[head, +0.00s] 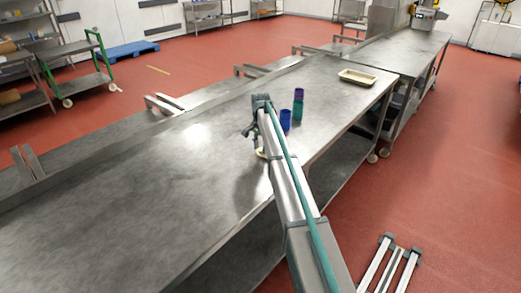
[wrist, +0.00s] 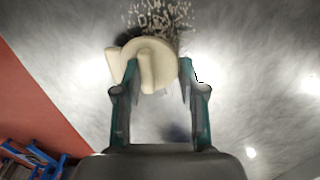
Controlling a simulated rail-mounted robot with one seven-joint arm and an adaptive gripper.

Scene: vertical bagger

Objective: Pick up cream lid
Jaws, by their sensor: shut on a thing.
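The cream lid (wrist: 165,52) is a round disc with a raised bar-like handle, seen between the fingertips of my gripper (wrist: 158,72) in the wrist view. My gripper is shut on the lid, with a finger on each side. In the head view a small cream part of the lid (head: 261,153) shows below my gripper (head: 254,130), mostly hidden by my arm. I cannot tell whether the lid touches the steel table.
The steel table (head: 130,190) is largely bare on the left. A blue cup (head: 285,120) and a stack of teal and purple cups (head: 298,103) stand just right of my gripper. A cream tray (head: 357,77) lies farther back near the right edge.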

